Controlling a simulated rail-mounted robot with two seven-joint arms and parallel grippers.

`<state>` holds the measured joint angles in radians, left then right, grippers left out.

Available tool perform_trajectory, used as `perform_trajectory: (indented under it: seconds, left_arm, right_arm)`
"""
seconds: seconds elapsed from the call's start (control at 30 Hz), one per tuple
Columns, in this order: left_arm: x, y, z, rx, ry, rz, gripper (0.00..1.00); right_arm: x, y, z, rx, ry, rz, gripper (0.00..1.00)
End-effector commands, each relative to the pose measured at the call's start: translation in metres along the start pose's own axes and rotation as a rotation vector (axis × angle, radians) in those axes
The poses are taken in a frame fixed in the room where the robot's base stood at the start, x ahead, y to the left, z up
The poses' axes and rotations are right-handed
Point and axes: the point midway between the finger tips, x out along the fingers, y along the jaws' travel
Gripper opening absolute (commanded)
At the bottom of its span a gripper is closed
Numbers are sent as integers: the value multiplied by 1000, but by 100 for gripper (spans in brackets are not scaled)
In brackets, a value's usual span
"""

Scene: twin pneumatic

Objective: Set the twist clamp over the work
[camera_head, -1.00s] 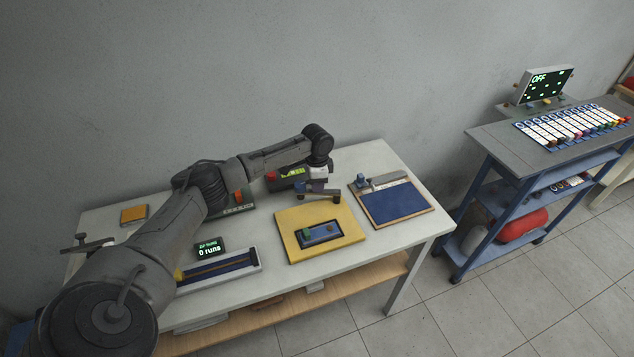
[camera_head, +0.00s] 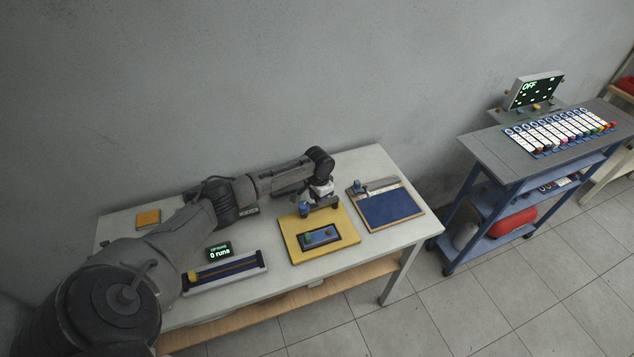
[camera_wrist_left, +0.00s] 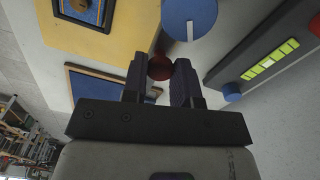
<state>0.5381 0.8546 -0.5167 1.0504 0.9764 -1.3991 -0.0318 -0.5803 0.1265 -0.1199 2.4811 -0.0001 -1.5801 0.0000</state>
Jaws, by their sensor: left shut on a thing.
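My left gripper (camera_head: 320,206) is at the back edge of the yellow board (camera_head: 290,241). In the left wrist view the gripper (camera_wrist_left: 161,66) is shut on a small dark red round part (camera_wrist_left: 160,67). A blue round head (camera_wrist_left: 188,15) with a white line shows just past the fingertips, likely the twist clamp. It also shows in the head view as a blue cylinder (camera_head: 304,208) left of the fingers. Whether it joins the red part cannot be told. My right gripper is not in view.
A dark unit with a green bar (camera_wrist_left: 270,60) shows in the wrist view.

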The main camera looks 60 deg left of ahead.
Motion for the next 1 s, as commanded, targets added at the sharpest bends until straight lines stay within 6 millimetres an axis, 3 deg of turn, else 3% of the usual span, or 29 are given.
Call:
perform_trajectory:
  seconds: [0.03, 0.4, 0.7, 1.0]
  left_arm:
    - [-9, 5, 1, -45, -3, 5, 0]
    - [-6, 28, -1, -397, -2, 4, 0]
    - [-4, 43, -7, -650, -1, 3, 0]
    - [-2, 52, -13, -824, 0, 3, 0]
  right_arm:
    - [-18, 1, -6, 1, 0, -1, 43]
    - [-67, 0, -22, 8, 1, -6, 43]
    - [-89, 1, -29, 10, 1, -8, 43]
    - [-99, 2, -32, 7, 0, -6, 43]
